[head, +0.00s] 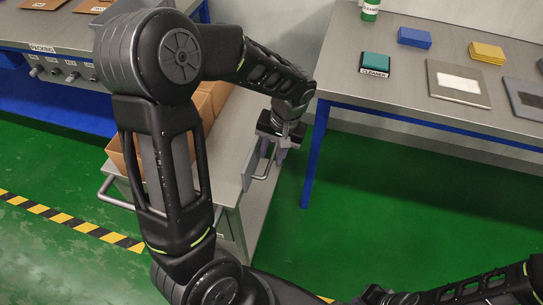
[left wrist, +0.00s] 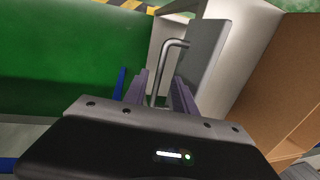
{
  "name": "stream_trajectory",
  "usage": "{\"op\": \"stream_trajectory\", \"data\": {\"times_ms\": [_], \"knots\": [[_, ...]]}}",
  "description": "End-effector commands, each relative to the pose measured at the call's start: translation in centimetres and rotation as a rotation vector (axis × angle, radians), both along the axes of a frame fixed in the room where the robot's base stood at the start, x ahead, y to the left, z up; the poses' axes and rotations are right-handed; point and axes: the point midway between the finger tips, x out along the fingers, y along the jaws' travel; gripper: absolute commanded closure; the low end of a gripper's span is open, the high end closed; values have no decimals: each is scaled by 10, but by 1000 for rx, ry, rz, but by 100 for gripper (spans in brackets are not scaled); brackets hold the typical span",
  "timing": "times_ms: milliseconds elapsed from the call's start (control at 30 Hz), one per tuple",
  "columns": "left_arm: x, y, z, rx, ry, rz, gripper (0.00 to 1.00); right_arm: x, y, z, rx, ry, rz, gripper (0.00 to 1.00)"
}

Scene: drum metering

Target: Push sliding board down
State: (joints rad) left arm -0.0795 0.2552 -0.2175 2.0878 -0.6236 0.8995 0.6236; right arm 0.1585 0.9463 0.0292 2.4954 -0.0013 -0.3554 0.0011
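The sliding board is a grey upright panel with a bent metal bar handle (head: 265,163) at the end of a grey cart. In the left wrist view the board (left wrist: 207,60) stands right of centre, with its handle (left wrist: 158,75) running down between my fingers. My left gripper (head: 275,150) is at the handle. It also shows in the left wrist view (left wrist: 159,92), with its purple-grey fingers apart on either side of the bar and gaps visible. The handle's lower end is hidden behind the gripper body. My right gripper is out of view; only parts of that arm show at lower right.
The cart (head: 228,187) carries cardboard boxes (head: 217,92), partly hidden by my left arm. A steel table (head: 345,85) with cleaner, sponges and plates stands at right, its blue leg (head: 315,150) near my gripper. A packing bench (head: 70,30) is at left. Green floor is clear right of the cart.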

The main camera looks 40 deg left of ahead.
Motion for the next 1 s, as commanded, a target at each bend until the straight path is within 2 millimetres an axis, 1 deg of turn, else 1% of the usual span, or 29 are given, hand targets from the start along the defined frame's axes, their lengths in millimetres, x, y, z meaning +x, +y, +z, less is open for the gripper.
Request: {"op": "stream_trajectory", "data": {"times_ms": [33,100,200,500,900,1000], "knots": [[-1,1,-8,1,5,0,67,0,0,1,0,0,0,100],[-2,2,-15,0,4,1,67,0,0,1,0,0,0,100],[-2,4,-22,-1,2,1,67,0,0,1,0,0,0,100],[-2,4,-24,0,0,1,68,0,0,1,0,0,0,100],[-1,4,-24,-1,0,0,100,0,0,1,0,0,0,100],[-1,4,-24,-1,0,0,100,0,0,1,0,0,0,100]]}}
